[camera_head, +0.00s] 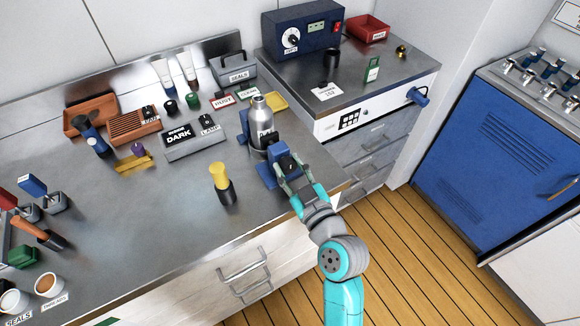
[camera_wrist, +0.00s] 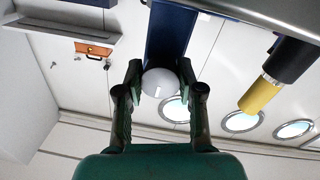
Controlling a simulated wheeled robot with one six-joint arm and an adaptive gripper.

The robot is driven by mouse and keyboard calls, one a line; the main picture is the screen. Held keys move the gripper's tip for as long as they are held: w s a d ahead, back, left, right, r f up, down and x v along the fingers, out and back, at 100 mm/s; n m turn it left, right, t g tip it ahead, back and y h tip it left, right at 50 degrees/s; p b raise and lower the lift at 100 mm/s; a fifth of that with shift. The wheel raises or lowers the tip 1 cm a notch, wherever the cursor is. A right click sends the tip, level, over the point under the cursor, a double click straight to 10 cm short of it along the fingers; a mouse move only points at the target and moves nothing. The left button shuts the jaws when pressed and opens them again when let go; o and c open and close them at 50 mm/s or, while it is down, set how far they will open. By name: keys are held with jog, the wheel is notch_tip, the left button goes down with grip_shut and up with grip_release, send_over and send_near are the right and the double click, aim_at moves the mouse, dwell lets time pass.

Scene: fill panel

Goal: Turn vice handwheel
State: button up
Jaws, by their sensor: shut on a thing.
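The blue vice (camera_head: 265,174) stands near the bench's front right edge, with a silver bottle-shaped cylinder (camera_head: 261,120) upright at it. Whether the vice jaws touch the cylinder cannot be told. My gripper (camera_head: 288,174) reaches the near right side of the vice and hides part of it. In the wrist view the gripper (camera_wrist: 160,88) has a finger on each side of a pale round handwheel (camera_wrist: 163,80) and is shut on it. The vice's blue body (camera_wrist: 171,35) shows behind the wheel. In the head view the handwheel is hidden by my fingers.
A yellow-topped black object (camera_head: 220,182) stands left of the vice; it also shows in the wrist view (camera_wrist: 270,84). A yellow tray (camera_head: 275,101) lies behind the cylinder. A DARK/LAMP box (camera_head: 195,142) is further left. The bench front between is bare.

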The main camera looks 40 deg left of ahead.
jog(key=m, duration=0.7)
jog(key=shift+m+g, duration=0.3)
jog(key=m, duration=0.3)
jog(key=shift+m+g, duration=0.4)
jog(key=shift+m, duration=1.6)
jog(key=o, duration=1.2)
jog(key=shift+c, duration=0.2)
